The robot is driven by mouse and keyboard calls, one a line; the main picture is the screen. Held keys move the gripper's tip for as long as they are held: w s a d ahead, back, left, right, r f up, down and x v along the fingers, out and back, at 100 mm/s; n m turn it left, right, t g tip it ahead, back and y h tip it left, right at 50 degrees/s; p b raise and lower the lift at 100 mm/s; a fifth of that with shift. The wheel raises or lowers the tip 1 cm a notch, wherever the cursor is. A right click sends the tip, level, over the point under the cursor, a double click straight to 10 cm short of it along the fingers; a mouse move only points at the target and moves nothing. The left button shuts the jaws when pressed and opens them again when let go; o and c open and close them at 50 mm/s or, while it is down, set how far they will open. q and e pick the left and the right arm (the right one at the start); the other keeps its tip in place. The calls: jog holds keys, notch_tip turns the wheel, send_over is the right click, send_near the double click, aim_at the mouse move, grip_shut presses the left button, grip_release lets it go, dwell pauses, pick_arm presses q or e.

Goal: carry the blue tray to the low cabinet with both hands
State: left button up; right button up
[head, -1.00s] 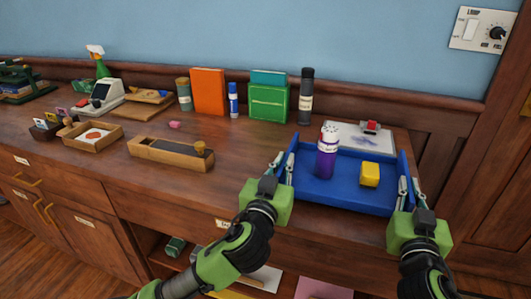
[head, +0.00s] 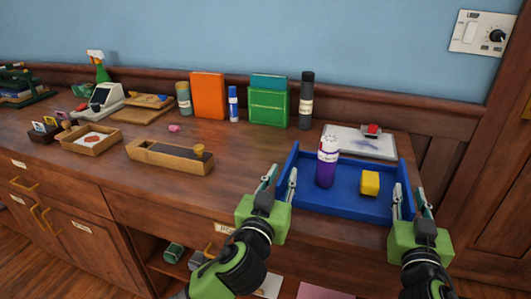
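The blue tray (head: 345,207) sits level on the wooden cabinet top, at its right end near the front edge. A purple bottle with a white cap (head: 325,170) stands upright in it, with a yellow block (head: 370,183) to its right. My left gripper (head: 279,180) is at the tray's left wall, its fingers spread apart around the wall. My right gripper (head: 411,201) is at the right wall, its fingers also spread. Whether any fingertip touches the tray is hard to tell.
A white board with a red clip (head: 360,142) lies just behind the tray. A long wooden box (head: 170,156) is to the left. A green book (head: 268,104), an orange book (head: 207,96) and a dark bottle (head: 306,100) stand at the back. Clear wood lies left of the tray.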

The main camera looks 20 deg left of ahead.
pick_arm(q)
jog(key=s, duration=0.9)
jog(key=shift+s, duration=0.4)
pick_arm(e)
jog(key=shift+s, duration=0.15)
jog(key=s, duration=1.1)
jog(key=shift+s, duration=0.4)
pick_arm(q)
jog(key=shift+s, duration=0.1)
